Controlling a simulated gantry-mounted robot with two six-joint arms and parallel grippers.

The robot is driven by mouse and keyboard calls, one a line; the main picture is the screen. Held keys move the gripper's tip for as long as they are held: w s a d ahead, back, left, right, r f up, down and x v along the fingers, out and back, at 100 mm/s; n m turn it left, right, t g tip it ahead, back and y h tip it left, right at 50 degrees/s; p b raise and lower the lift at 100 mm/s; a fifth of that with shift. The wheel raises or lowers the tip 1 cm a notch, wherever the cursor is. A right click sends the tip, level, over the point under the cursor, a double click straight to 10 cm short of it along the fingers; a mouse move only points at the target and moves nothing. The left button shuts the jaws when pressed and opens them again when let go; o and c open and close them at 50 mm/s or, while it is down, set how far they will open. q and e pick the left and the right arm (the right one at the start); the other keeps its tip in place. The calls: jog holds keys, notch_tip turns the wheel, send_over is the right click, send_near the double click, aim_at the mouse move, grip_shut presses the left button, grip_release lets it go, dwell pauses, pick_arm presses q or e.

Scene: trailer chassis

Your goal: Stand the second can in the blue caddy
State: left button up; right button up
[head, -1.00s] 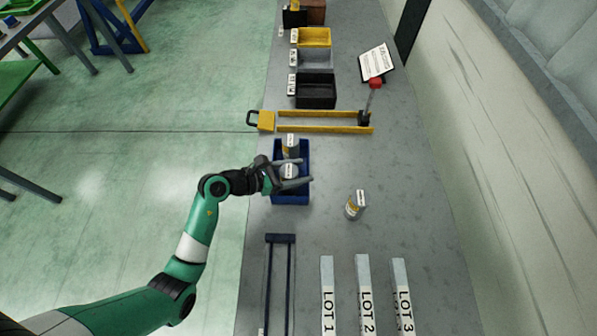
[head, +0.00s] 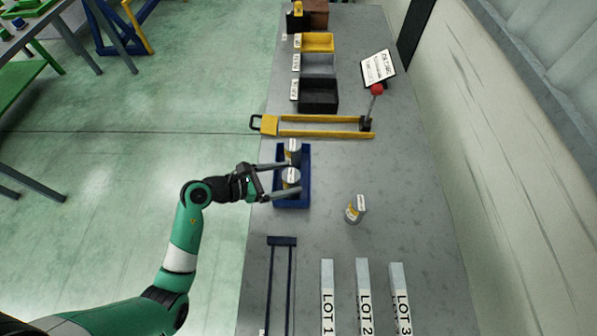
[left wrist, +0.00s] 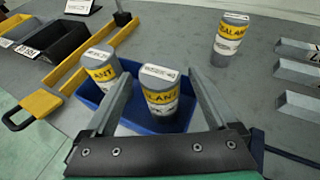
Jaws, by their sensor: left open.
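The blue caddy (head: 306,200) stands on the bench and holds two grey cans with yellow labels. The far can (head: 292,150) is upright in the caddy's far part. The near can (head: 291,180) stands upright in the near part, between the spread fingers of my left gripper (head: 295,179). In the left wrist view, the near can (left wrist: 160,92) shows gaps to both fingers, and the far can (left wrist: 100,68) is to the left, outside them. A third can (head: 355,209) stands on the bench to the right of the caddy. My right gripper is not in view.
A yellow pallet-truck model (head: 320,127) lies beyond the caddy, with a red-topped post (head: 373,100) at its right end. Several bins stand farther back. A dark blue frame (head: 281,285) and three LOT bars (head: 363,285) are nearer. Bench around the third can is clear.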

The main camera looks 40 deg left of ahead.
pick_arm(q)
jog(key=p+v, duration=0.1)
jog(key=v, duration=0.6)
